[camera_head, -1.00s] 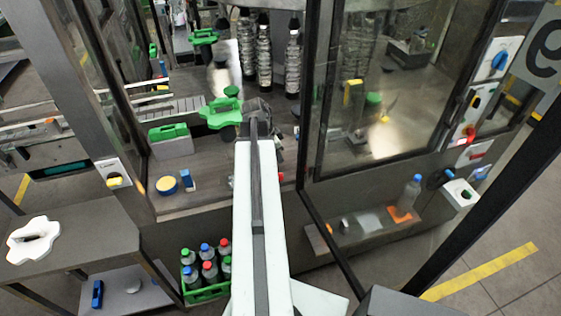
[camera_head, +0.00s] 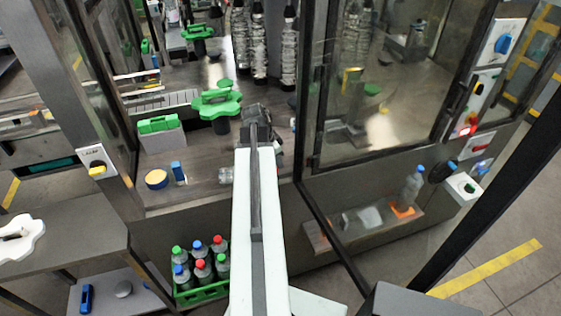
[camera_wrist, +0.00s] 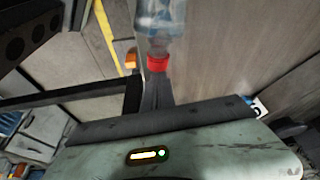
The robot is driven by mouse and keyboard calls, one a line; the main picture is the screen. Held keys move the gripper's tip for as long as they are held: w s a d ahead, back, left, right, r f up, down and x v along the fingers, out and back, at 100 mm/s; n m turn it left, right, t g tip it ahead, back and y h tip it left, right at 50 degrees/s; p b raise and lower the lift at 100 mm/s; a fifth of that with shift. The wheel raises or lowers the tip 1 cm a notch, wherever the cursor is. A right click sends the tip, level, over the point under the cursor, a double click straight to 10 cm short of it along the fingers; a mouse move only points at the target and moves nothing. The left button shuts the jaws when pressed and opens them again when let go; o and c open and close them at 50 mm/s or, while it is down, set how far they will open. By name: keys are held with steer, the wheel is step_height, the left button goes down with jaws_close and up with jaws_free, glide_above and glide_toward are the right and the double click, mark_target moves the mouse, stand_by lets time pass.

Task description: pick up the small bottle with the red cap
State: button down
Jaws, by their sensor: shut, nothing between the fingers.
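The small bottle with the red cap shows in the wrist view, with its clear body (camera_wrist: 160,18) at the top edge and its red cap (camera_wrist: 158,63) pointing toward my gripper (camera_wrist: 155,88). The dark fingers are shut and empty, just below the cap in the picture; I cannot tell whether they touch it. In the head view, a clear bottle body (camera_head: 226,175) lies on the machine deck left of my arm, and my arm hides what is beside it. My gripper's dark end (camera_head: 260,118) shows above the deck, its fingertips unclear.
A green crate (camera_head: 203,293) of several capped bottles stands low in front. A yellow disc (camera_head: 157,179) and a blue item (camera_head: 178,172) lie on the deck. A green star-shaped part (camera_head: 217,103) stands behind. A glass door's dark frame (camera_head: 307,150) is close right of my arm.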

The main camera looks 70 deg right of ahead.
steer(key=shift+w+a, duration=0.3)
steer(key=shift+a, duration=0.05)
steer(key=shift+d, duration=0.1)
